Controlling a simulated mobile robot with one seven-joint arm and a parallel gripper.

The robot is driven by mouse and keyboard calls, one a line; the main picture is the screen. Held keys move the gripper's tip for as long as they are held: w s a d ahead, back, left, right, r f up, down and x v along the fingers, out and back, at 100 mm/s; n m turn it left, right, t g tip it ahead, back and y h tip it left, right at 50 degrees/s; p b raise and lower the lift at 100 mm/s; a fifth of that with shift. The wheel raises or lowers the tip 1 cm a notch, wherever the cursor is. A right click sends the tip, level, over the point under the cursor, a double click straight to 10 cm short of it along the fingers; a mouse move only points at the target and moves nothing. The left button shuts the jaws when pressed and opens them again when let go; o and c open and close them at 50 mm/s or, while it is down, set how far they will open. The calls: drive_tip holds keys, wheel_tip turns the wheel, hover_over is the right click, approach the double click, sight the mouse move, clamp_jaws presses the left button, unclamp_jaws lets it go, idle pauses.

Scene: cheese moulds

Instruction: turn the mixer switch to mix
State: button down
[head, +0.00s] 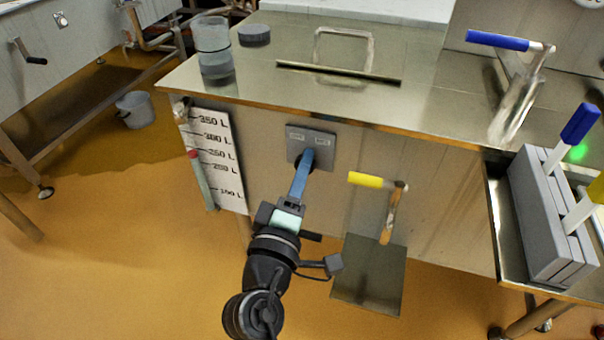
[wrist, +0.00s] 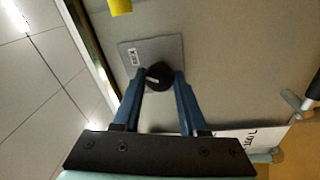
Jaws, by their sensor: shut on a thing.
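The mixer switch is a round black knob (wrist: 159,75) with a pale pointer mark, on a grey square plate (head: 311,147) on the front of the steel vat.
A litre scale (head: 215,150) is on the vat front, left of the plate. A yellow-handled scoop (head: 370,275) hangs to the right of my arm. A clear jug (head: 213,48) stands on the vat top. A grey block with handled tools (head: 545,215) is at the right.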

idle(0.3)
drive_tip(key=shift+c, duration=2.3)
unclamp_jaws()
drive_tip(key=v, duration=1.3)
